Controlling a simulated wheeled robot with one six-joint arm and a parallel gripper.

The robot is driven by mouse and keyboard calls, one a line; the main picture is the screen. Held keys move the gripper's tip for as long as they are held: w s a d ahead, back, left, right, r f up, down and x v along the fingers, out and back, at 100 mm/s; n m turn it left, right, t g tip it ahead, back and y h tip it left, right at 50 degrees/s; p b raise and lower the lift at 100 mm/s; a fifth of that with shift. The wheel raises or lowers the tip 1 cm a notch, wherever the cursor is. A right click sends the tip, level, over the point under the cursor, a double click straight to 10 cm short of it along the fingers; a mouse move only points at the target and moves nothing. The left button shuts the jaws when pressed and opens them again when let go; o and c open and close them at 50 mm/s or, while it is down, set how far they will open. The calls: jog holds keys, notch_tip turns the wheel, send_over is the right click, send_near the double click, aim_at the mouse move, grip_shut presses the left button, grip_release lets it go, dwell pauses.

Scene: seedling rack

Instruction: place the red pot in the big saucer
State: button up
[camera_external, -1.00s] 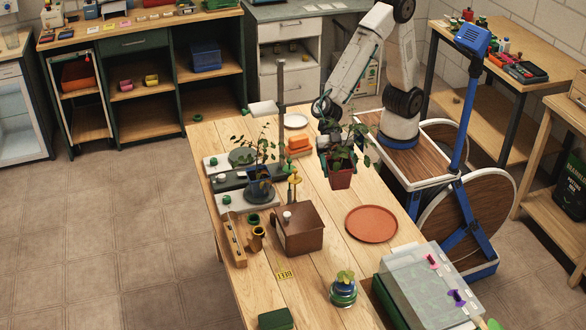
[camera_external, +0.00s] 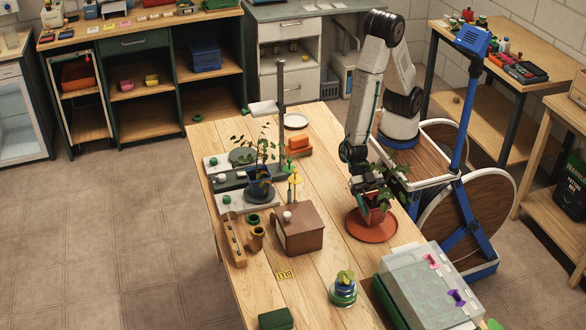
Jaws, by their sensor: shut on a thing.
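The red pot (camera_external: 374,215) holds a leafy green plant and is over the big saucer (camera_external: 368,236), a round terracotta dish on the right side of the wooden table. The pot looks slightly tilted. Its lower part overlaps the saucer's far half in the picture; I cannot tell whether it touches the saucer's floor or hangs just above it. My gripper (camera_external: 367,198) reaches down from above and is shut on the red pot near its rim. Leaves and the arm partly hide the fingers.
A brown wooden box (camera_external: 300,232) stands left of the saucer. A blue pot with a plant (camera_external: 259,185) is farther left. A grey-lidded bin (camera_external: 428,285) is close to the saucer's near right. A small saucer (camera_external: 296,122) lies at the table's far end. Bare table lies in front of the saucer.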

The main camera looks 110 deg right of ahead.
jog(key=shift+f, duration=1.2)
jog(key=shift+f, duration=0.1)
jog(key=o, duration=1.1)
jog(key=shift+d, duration=0.1)
jog(key=v, duration=1.1)
jog(key=shift+d+r, duration=0.25)
jog(key=shift+d, duration=0.1)
jog(key=shift+w, duration=0.1)
